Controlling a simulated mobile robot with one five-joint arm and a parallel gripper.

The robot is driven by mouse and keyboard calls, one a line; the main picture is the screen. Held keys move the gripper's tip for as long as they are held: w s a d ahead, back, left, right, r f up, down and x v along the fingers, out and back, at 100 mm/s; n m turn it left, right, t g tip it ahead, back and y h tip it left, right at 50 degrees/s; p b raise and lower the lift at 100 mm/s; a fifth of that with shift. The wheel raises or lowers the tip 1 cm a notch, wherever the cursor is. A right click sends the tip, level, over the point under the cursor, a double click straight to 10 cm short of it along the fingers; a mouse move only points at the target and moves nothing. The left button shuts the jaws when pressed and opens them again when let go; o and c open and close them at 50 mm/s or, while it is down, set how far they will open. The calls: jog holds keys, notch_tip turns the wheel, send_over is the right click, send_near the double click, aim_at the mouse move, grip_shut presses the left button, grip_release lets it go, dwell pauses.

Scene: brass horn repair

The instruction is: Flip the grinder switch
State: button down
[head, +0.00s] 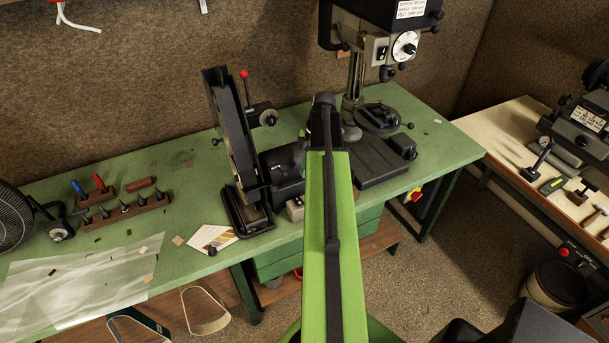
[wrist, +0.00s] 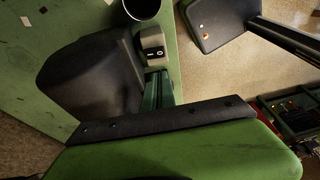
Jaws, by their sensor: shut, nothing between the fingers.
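The belt grinder (head: 222,130) stands on the green bench, with a tall, tilted black belt arm and a dark motor body (head: 283,172). A small grey switch box (head: 295,208) sits at its front, just left of my arm. In the wrist view the switch box (wrist: 152,40) shows a black rocker switch (wrist: 153,54) with white marks, beside the rounded dark housing (wrist: 92,75). Which way the rocker is tipped is unclear. My gripper (wrist: 158,122), green with a black bolted strip, is shut and empty, below the switch box in the picture and apparently apart from it. My arm hides it in the head view.
A drill press (head: 380,100) stands on the bench to the right of my arm. A tool rack (head: 125,210), a fan (head: 14,215) and a card (head: 212,238) lie to the left. A pale side table (head: 500,125) with machines stands at the right.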

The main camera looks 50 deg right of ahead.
aim_at(299, 203)
jog(key=b+x, duration=0.6)
jog(key=x, duration=0.1)
jog(key=d+b+x, duration=0.1)
jog(key=b+x, duration=0.3)
jog(key=shift+s+a+f, duration=0.15)
jog(key=shift+s+f, duration=0.25)
